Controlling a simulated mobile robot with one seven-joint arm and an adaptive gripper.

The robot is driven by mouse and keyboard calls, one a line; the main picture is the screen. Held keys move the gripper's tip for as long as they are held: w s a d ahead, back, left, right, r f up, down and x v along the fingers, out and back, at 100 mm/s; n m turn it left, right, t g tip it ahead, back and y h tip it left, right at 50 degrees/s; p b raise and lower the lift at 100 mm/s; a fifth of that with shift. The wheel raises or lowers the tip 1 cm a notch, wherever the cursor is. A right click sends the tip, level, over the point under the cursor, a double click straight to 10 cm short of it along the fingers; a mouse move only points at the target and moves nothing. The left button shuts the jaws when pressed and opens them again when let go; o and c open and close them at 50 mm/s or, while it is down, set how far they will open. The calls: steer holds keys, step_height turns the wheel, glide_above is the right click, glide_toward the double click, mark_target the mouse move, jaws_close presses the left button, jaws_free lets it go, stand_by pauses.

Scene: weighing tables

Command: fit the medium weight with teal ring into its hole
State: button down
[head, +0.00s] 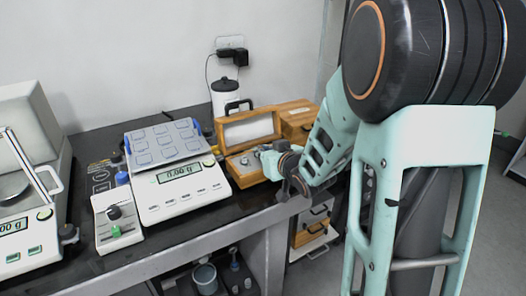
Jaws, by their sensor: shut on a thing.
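My gripper (297,187) is a small dark shape at the end of my arm, in front of the wooden weight box near the table's front edge. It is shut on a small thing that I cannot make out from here. The open wooden box (232,163) stands at the back right of the table with its lid raised. Small metallic shapes show in its tray, partly behind my wrist. I cannot pick out the weight with the teal ring or its hole. My arm covers the right part of the box.
A scale (182,198) reading 0.00 g stands left of the box, with a grey-blue plate on top. A small white stand (103,240) with dark and green knobs is beside it. Another balance (30,258) is at far left. A white bottle (222,92) stands behind.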

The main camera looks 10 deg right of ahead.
steer(key=shift+f, duration=0.1)
steer(key=c, duration=1.8)
jaws_free()
steer(key=shift+c, duration=0.2)
